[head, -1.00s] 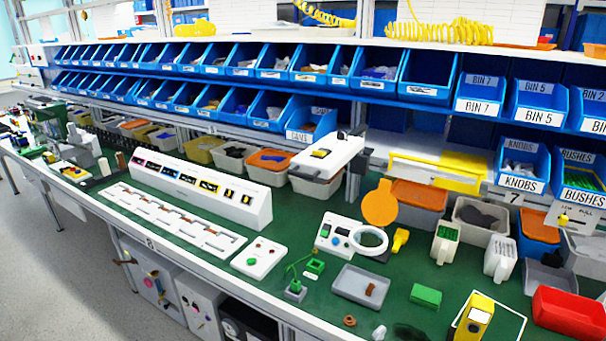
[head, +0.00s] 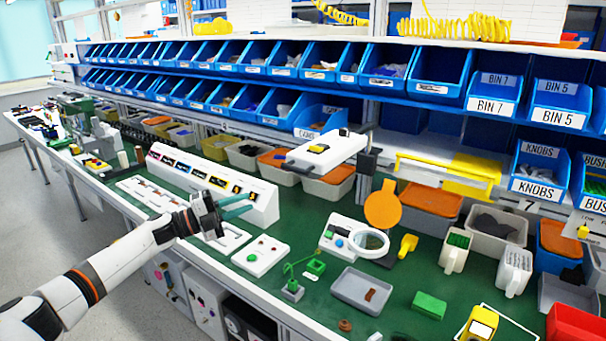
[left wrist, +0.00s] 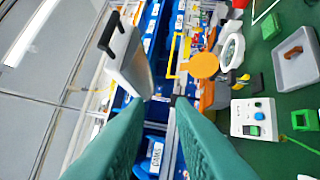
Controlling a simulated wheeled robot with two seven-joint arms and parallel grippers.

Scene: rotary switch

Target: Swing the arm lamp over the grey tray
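The arm lamp (head: 325,150) has a flat white head with a yellow label and a small black handle. It hangs over the back of the bench, joined to a dark post at its right. The grey tray (head: 347,292) lies at the front of the bench, right of the lamp, with a brown piece in it. My left gripper (head: 250,204) is open and empty, left of and lower than the lamp in the head view. In the left wrist view the lamp (left wrist: 132,62) is ahead of the open fingers (left wrist: 157,103), and the tray (left wrist: 285,70) is at right. My right gripper is not in view.
A white sloped panel (head: 215,178) is beside my left gripper. Blue bins (head: 443,80) line the back. A green block (head: 429,305) lies right of the tray.

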